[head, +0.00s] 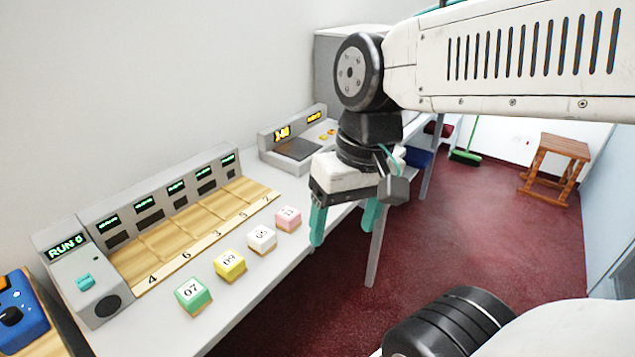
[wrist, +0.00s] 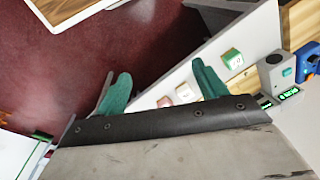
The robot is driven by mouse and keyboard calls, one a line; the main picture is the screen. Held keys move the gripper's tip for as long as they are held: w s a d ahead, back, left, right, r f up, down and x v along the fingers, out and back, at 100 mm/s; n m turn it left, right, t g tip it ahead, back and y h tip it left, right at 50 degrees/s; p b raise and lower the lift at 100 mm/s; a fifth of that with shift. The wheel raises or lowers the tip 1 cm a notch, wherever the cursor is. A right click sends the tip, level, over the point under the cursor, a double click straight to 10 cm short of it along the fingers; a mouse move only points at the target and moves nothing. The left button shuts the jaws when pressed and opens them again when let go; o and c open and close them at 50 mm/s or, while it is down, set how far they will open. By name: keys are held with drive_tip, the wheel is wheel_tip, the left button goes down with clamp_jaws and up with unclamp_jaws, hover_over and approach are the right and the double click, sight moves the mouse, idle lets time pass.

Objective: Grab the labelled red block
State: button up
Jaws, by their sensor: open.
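No strongly red block shows; the nearest in colour is a pale pink block (head: 288,218) with a dark number label on top, last in the row on the counter. The label's digits are too small to read surely. In the wrist view the pink block (wrist: 164,102) shows between the fingers, near the counter edge. My gripper (head: 342,237) has teal fingers pointing down, apart and empty, to the right of the pink block and past the counter's front edge. The fingers also show in the wrist view (wrist: 160,69).
A white block (head: 262,238), a yellow block (head: 230,265) and a green block (head: 193,296) line the counter (head: 262,279) front. Behind them stands a console (head: 160,190) with wooden slots. A scale-like device (head: 295,145) stands farther back. Red floor lies right of the counter.

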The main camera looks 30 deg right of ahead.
drive_tip(key=w+d+f+m+t+y, duration=0.1)
drive_tip(key=w+f+m+t+y, duration=0.2)
drive_tip(key=w+m, duration=0.55)
drive_tip(key=w+d+f+m+t+y, duration=0.1)
drive_tip(key=w+f+m+y, duration=0.2)
drive_tip(key=w+m+y, duration=0.55)
drive_tip(key=w+d+f+m+t+h, duration=0.2)
drive_tip(key=w+d+f+m, duration=0.1)
drive_tip(key=d, duration=0.4)
drive_tip(key=w+d+f+m+t+h, duration=0.3)
drive_tip(key=w+d+f+m, duration=0.1)
drive_tip(key=d+f+m, duration=0.1)
drive_tip(key=w+d+f+m+t+h, duration=0.3)
drive_tip(key=w+d+f+m, duration=0.1)
drive_tip(key=d, duration=0.5)
drive_tip(key=shift+d+f+m, duration=0.3)
drive_tip(key=shift+f+m, duration=0.05)
drive_tip(key=shift+m, duration=0.45)
drive_tip(key=shift+w+f, duration=0.2)
drive_tip(key=x, duration=0.7)
drive_tip(key=shift+a, duration=0.35)
drive_tip(key=shift+c, duration=0.3)
drive_tip(key=c, duration=1)
